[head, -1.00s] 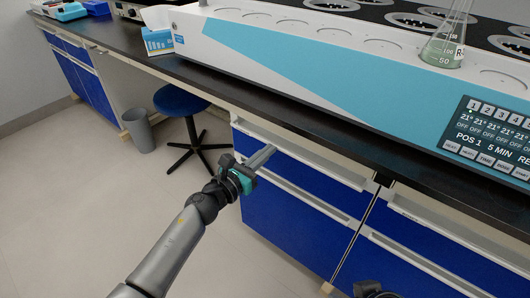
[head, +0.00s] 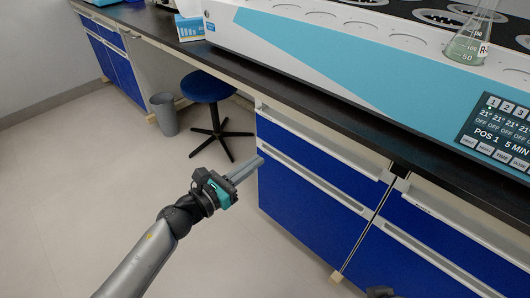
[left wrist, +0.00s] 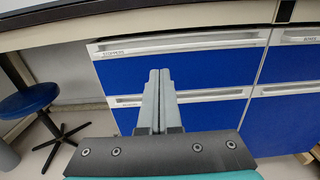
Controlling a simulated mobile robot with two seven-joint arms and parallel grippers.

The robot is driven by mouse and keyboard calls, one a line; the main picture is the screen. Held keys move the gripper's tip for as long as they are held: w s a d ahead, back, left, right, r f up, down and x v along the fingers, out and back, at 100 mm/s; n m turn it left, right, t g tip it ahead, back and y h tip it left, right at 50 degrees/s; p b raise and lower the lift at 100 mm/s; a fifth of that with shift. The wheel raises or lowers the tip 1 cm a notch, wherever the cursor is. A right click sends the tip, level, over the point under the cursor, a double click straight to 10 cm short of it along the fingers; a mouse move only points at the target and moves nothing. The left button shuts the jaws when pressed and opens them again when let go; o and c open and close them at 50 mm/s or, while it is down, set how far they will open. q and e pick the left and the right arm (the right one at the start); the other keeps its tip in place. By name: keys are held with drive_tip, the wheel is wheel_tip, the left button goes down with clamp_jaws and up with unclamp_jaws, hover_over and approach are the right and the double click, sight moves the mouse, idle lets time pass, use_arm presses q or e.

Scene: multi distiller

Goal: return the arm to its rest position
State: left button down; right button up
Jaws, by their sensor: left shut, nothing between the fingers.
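My left gripper (head: 246,168) is shut and empty. It hangs in the air in front of the blue drawer cabinet, below the bench top, at the cabinet's left end in the head view. In the left wrist view its two fingers (left wrist: 159,85) lie together, pointing at the drawer fronts, with nothing between them. My left arm (head: 150,255) stretches up from the bottom of the head view. Of my right arm only a small dark piece shows at the bottom edge; its gripper is not in view.
Blue drawers (head: 315,190) with pale handles stand under the black bench edge (head: 330,110). A multi-position heater (head: 340,50) with a flask (head: 468,45) is on top. A blue stool (head: 207,88) and a grey bin (head: 164,113) stand left. The floor around my left arm is clear.

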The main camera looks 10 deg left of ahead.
use_arm(q)
drive_tip(key=shift+s+a, duration=0.4)
drive_tip(key=shift+s, duration=0.2)
